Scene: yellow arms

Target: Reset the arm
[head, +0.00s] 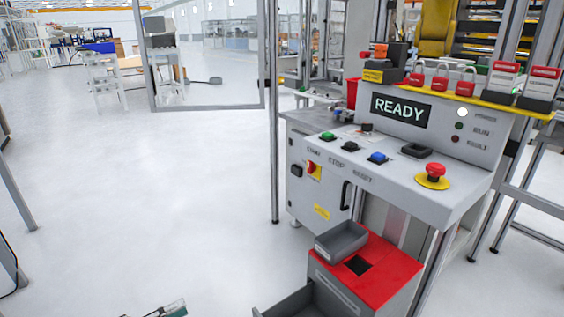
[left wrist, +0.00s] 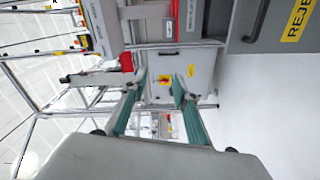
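A grey control console (head: 420,185) stands at the right in the head view, its display (head: 400,110) reading READY. On its sloped top are a green button (head: 328,136), a black button (head: 350,146) and a blue button (head: 377,157), with small labels below them. A red mushroom button (head: 436,170) sits on a yellow base at the right. My left gripper (head: 168,311) barely shows at the bottom edge, well below and left of the console. In the left wrist view my left gripper (left wrist: 160,79) has its teal fingers apart, with nothing between them. My right gripper is out of view.
A red-topped box (head: 385,268) with a grey tray (head: 341,241) stands before the console. A grey bin (left wrist: 270,28) with a yellow label is at the wrist view's upper right. Open floor (head: 150,190) lies left.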

